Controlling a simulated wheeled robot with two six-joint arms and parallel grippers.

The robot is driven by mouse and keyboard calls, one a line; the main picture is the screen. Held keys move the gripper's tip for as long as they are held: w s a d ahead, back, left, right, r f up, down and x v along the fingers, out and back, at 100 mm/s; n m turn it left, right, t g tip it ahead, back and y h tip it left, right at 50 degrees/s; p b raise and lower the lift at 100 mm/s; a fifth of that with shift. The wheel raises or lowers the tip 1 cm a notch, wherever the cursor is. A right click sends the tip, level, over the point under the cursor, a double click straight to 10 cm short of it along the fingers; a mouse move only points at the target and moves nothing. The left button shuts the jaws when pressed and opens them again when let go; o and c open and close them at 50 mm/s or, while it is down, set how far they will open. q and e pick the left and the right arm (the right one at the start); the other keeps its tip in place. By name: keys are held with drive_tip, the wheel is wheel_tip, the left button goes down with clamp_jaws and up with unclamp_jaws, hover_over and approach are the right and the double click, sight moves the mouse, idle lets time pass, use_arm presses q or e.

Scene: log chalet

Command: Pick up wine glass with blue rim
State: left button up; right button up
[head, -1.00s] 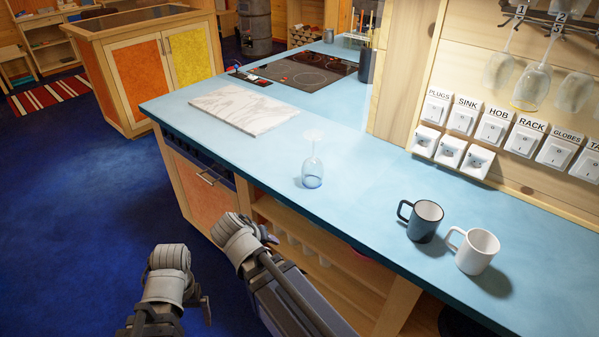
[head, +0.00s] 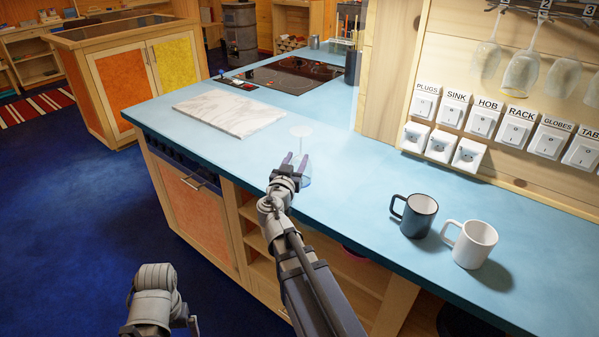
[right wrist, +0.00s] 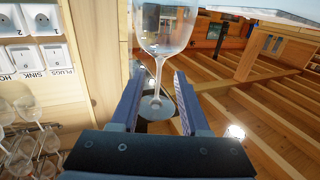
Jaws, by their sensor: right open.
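The wine glass with the blue rim (head: 307,180) stands upside down on the blue counter, its foot on top and its bluish rim on the counter. My right gripper (head: 296,157) is open at the glass and hides part of it in the head view. In the right wrist view the picture is inverted, and the clear glass (right wrist: 166,30) has its stem between the two open fingers of the right gripper (right wrist: 160,76). The fingers look apart from the stem. My left arm is low at the left of the head view; its fingers do not show.
A dark mug (head: 414,215) and a white mug (head: 470,244) stand to the right on the counter (head: 345,200). A marble board (head: 230,113) lies behind left, before the hob (head: 292,75). Several glasses (head: 522,70) hang above the labelled switches.

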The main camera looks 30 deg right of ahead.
sight(301, 152)
drive_tip(key=shift+f+x, duration=0.15)
drive_tip(key=shift+x, duration=1.85)
drive_tip(key=shift+f+x, duration=0.2)
drive_tip(key=shift+x, duration=1.75)
drive_tip(key=shift+c, duration=0.3)
drive_tip(key=shift+s, duration=0.1)
clamp_jaws()
